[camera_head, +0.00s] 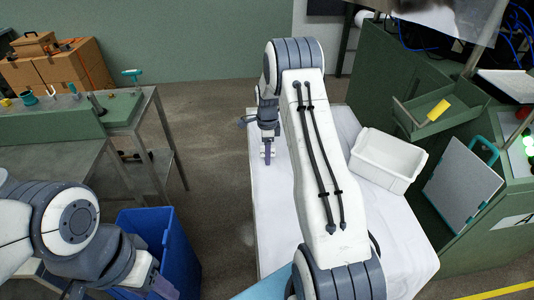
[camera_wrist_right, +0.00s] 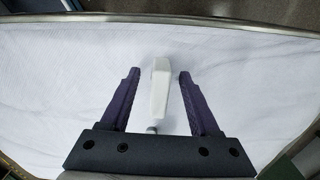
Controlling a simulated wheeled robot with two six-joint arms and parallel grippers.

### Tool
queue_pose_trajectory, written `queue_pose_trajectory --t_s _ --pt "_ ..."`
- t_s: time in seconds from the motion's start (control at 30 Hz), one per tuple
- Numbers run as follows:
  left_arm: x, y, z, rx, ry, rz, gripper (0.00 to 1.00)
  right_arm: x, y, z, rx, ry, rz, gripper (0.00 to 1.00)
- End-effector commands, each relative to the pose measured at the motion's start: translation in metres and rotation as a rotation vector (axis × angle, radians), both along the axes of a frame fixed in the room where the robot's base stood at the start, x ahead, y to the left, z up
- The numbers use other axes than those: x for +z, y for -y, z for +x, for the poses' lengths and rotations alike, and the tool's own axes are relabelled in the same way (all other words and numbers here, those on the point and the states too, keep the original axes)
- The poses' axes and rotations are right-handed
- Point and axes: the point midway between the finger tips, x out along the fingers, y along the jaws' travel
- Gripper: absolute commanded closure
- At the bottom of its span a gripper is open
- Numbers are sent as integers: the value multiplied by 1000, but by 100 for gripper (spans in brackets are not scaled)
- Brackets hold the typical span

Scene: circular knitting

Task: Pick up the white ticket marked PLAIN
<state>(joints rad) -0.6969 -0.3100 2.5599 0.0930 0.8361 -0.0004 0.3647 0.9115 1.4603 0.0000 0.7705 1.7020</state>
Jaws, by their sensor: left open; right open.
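A small white piece (camera_wrist_right: 160,92), which may be the ticket, is on the white-covered table in the right wrist view. It appears as a narrow pale block between the purple fingers, with gaps on both sides. No PLAIN marking can be read on it. My right gripper (camera_wrist_right: 158,73) is open around it, and I cannot tell how far above the table it is. In the head view, my right gripper (camera_head: 267,153) is over the table's left part, and the piece cannot be made out. My left gripper (camera_head: 160,285) is open and partly visible at the lower left.
The white-covered table (camera_head: 275,215) is mostly bare. A white bin (camera_head: 388,160) stands on its right side. A green cabinet with an open drawer (camera_head: 440,108) and a grey panel (camera_head: 462,185) is beyond. A blue bin (camera_head: 175,250) is beside my left gripper.

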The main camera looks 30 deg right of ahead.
Motion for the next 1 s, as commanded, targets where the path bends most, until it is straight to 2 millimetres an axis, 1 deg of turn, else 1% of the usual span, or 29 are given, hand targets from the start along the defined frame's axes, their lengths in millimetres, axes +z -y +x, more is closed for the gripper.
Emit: queue_pose_trajectory --t_s 0.1,0.3,0.37,0.4,0.47,0.5,0.83,0.93,1.0 --pt "1 0 0 0 0 0 47 -6 0 0 0 0 0 38" --pt "1 0 0 0 0 0 47 -7 1 0 0 1 0 38" --pt "1 0 0 0 0 0 47 -7 1 0 0 1 0 60" --pt "1 0 0 0 0 0 47 -7 1 0 0 1 0 76" --pt "1 0 0 0 0 0 47 -7 1 0 0 1 0 99" --pt "1 0 0 0 0 0 47 -7 1 0 0 1 0 100" --pt "0 0 0 0 0 0 47 -5 1 0 0 1 0 100" --pt "-1 0 0 0 0 0 47 0 1 0 0 2 -1 100" --pt "-3 0 0 0 0 0 47 7 1 1 0 4 -1 100"
